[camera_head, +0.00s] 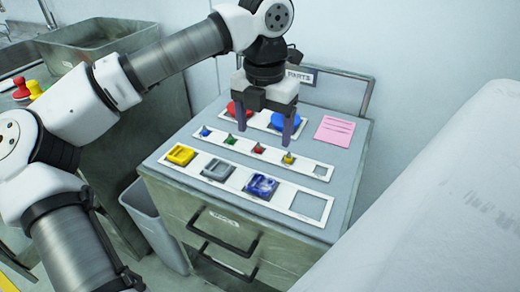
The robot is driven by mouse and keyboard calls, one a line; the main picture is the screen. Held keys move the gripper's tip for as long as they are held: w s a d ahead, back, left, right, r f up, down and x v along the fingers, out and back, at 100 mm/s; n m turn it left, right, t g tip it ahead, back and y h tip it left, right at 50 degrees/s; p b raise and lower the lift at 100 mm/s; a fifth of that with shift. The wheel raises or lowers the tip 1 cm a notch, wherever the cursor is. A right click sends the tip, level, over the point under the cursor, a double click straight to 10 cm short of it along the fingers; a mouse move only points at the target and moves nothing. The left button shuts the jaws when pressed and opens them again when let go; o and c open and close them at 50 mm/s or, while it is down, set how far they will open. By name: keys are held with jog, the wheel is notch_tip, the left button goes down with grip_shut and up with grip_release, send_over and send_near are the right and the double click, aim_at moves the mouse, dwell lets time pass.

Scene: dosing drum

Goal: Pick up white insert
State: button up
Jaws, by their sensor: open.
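My gripper (265,138) points down over the cabinet top, open, with its two dark fingers apart and nothing seen between them. It hangs around the back and middle rows of pieces; its exact height is hard to tell. I cannot single out a plain white insert. The middle strip (303,162) holds small blue, green, red and yellow pieces. Part of the back strip is hidden by my gripper.
Large red (232,110) and blue (286,119) pieces stand at the back. A pink note (335,130) lies at the right. The front strip's right square (308,206) looks empty.

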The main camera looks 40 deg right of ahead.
send_over(263, 182)
jog(key=f, duration=0.7)
jog(key=shift+w+d+f+p, duration=0.2)
jog(key=shift+f+p, duration=0.1)
jog(key=shift+f, duration=0.1)
jog(key=shift+s+a+f+p, duration=0.15)
jog(key=shift+f+p, duration=0.2)
jog(key=shift+f, duration=1)
jog(key=shift+s+a+f+p, duration=0.1)
jog(key=shift+f+p, duration=0.25)
jog(key=shift+f, duration=0.95)
jog(key=c, duration=1.1)
jog(key=shift+o, duration=0.2)
jog(key=shift+r, duration=0.1)
